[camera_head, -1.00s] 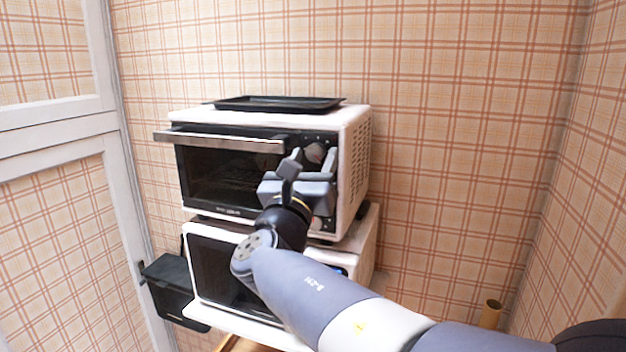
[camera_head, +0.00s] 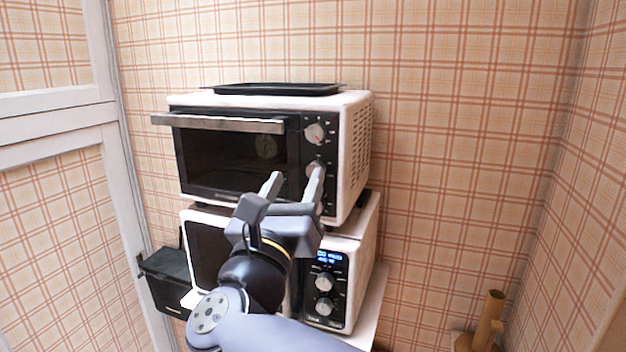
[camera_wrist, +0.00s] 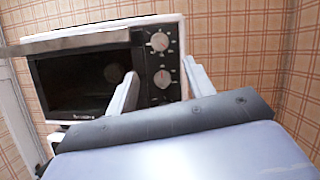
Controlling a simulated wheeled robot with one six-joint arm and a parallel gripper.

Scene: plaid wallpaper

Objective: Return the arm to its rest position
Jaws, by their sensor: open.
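My gripper (camera_head: 296,188) is open, with nothing between its two fingers. In the head view it is in front of the upper oven's lower right part, near its control knobs, and its body overlaps the white appliance below. In the wrist view my gripper (camera_wrist: 158,88) shows its spread fingers, with the oven (camera_wrist: 90,75) beyond them. I cannot tell whether a fingertip touches the oven. My arm reaches up from the bottom of the head view.
The white toaster oven (camera_head: 225,160), door shut, sits on a white microwave (camera_head: 360,270). A black tray (camera_head: 265,89) lies on the oven. A black box (camera_head: 165,280) is at left, a brown cylindrical object (camera_head: 490,320) at lower right. Plaid walls close in behind and at right.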

